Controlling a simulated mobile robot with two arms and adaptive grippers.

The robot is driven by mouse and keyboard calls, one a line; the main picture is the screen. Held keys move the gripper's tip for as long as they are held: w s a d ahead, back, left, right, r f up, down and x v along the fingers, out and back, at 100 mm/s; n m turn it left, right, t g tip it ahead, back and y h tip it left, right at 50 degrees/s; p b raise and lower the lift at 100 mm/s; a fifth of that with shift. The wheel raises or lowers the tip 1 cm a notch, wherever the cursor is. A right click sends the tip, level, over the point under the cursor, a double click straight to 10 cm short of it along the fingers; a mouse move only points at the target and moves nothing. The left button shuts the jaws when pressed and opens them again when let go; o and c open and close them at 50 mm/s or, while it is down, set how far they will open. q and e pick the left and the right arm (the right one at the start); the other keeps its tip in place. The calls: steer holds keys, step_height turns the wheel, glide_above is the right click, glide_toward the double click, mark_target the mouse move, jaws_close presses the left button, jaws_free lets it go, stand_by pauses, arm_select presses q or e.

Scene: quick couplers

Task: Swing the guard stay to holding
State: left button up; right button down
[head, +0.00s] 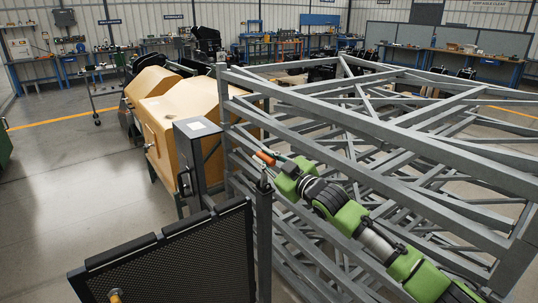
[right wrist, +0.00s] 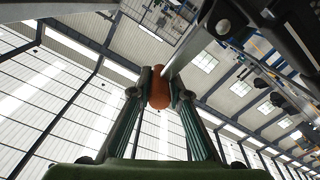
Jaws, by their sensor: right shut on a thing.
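The guard stay shows as a grey rod with an orange grip (head: 264,158) near the top of a dark post, left of my green right arm. In the right wrist view the orange grip (right wrist: 160,88) sits between my fingertips, and the grey rod runs from it to the upper right. My right gripper (head: 270,156) is shut on the orange grip; it also shows in the right wrist view (right wrist: 159,92). The guard (head: 175,262), a dark mesh panel in a black frame, stands in the foreground. The stay's far end cannot be made out. My left gripper is not in view.
A grey steel lattice frame (head: 385,122) fills the right side, close to my right arm. A dark post (head: 264,235) stands beside the mesh panel. A grey cabinet (head: 197,158) and a yellow machine (head: 185,115) stand behind. Open floor lies at left.

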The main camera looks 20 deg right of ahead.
steer(key=shift+s+a+f+n+p, duration=0.3)
steer(key=shift+a+n, duration=0.55)
steer(key=shift+n, duration=0.5)
steer(key=shift+s+a+f+n+p, duration=0.3)
steer(key=shift+a+n, duration=0.55)
steer(key=shift+n, duration=0.55)
steer(key=shift+s+a+f+n+p, duration=0.3)
steer(key=shift+a+n, duration=0.55)
steer(key=shift+n, duration=0.5)
steer(key=c, duration=1.9)
jaws_free()
steer(key=shift+s, duration=0.1)
steer(key=v, duration=1.2)
